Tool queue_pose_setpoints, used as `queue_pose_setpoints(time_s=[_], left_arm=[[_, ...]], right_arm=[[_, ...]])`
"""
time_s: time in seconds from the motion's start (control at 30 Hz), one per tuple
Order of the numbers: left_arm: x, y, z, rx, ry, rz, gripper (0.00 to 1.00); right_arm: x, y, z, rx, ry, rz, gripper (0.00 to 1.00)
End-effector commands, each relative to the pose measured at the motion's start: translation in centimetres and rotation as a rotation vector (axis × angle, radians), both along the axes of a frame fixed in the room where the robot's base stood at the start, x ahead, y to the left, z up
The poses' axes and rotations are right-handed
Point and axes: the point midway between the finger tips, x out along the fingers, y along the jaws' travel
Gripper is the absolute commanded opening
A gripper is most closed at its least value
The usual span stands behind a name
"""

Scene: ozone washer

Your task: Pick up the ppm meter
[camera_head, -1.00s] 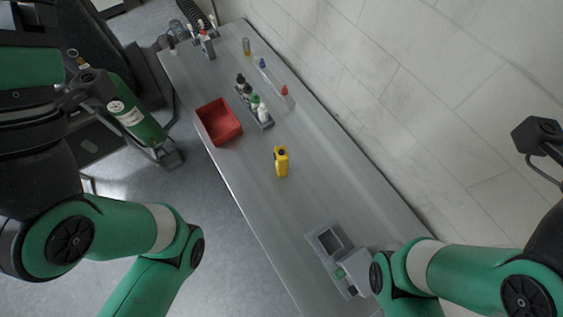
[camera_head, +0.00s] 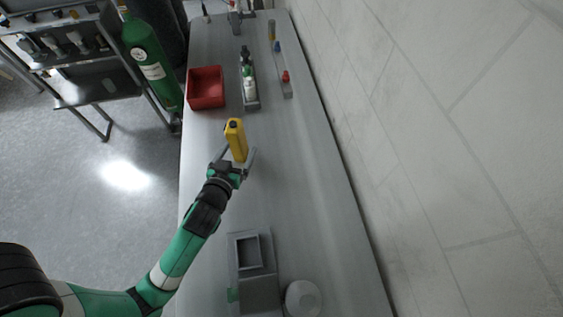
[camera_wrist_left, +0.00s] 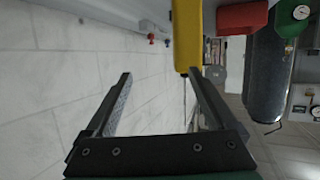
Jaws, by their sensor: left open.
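The ppm meter appears to be the yellow handheld device (camera_head: 238,143), upright on the grey bench. My left gripper (camera_head: 238,157) is open and empty at its near side; in the head view its fingers appear on either side of the meter's lower part. In the left wrist view the yellow meter (camera_wrist_left: 187,35) lies just beyond the fingertips, in line with the right-hand finger of the open gripper (camera_wrist_left: 160,74), not centred between them. Whether that finger touches it I cannot tell. My right gripper is not in view.
A red bin (camera_head: 206,88) and a rack of small bottles (camera_head: 249,85) stand beyond the meter. A narrow tray (camera_head: 284,75) lies by the wall. A grey device (camera_head: 247,252) and a round white item (camera_head: 303,298) sit nearer. The bench right of the meter is clear.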

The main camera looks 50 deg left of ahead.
Motion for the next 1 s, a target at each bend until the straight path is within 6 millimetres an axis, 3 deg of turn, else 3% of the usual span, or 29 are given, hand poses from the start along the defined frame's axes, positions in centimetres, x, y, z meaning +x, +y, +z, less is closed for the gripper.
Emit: queue_pose_setpoints(time_s=[0.03, 0.1, 0.33, 0.6, 0.87, 1.0], left_arm=[[-1.7, 0.3, -3.9, -0.01, 0.042, 0.019, 0.9], [-2.8, 0.5, -5.4, -0.018, 0.066, 0.033, 0.9], [-2.5, 1.1, -5.2, -0.019, 0.063, 0.04, 0.9], [0.9, 4.1, -7.1, -0.018, 0.062, 0.04, 0.9], [1.8, 4.9, -7.5, -0.018, 0.063, 0.038, 0.9], [3.2, 6.4, -8.4, -0.019, 0.062, 0.039, 0.9]], right_arm=[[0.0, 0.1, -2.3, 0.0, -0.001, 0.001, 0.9], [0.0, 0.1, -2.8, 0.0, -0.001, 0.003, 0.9], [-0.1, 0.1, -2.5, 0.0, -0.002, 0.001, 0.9], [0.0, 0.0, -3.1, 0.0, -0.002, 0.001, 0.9], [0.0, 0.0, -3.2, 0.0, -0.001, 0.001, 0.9], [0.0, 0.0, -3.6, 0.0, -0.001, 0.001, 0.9]])
